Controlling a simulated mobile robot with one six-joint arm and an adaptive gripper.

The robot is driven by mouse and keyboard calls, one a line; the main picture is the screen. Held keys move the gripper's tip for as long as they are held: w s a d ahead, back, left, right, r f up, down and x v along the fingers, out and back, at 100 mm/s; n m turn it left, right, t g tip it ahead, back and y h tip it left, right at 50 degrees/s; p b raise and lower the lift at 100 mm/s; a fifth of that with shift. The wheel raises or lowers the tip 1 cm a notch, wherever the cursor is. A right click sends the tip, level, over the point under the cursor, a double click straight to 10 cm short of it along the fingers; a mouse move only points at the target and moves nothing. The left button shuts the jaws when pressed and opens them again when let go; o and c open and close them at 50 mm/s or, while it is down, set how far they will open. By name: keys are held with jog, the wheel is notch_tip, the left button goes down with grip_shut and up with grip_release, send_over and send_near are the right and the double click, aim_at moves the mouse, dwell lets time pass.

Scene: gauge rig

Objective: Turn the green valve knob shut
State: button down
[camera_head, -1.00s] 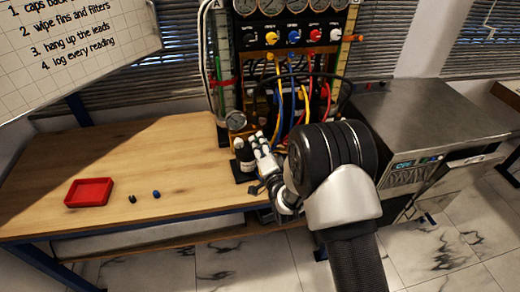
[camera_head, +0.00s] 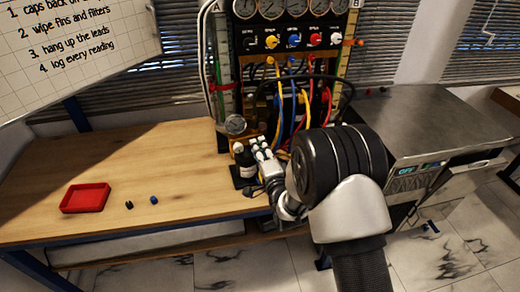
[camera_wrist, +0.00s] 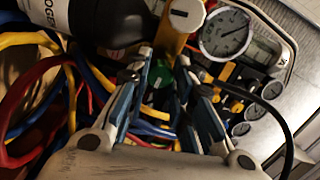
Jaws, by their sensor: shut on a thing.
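The green valve knob (camera_wrist: 161,77) shows in the wrist view between the fingers of my gripper (camera_wrist: 173,75), partly covered by them. The fingers have blue-edged sides and dark tips, and they are shut on the knob. The knob is hidden there by my gripper. How far the knob is turned cannot be told.
Yellow, blue and red hoses (camera_head: 280,105) hang behind. A red tray (camera_head: 86,197) and two small caps lie on the bench, otherwise clear at left.

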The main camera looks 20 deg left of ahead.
jog(key=c, duration=1.4)
grip_release()
jog(key=shift+o, duration=0.2)
jog(key=v, duration=1.2)
jog(key=shift+w+r, duration=0.1)
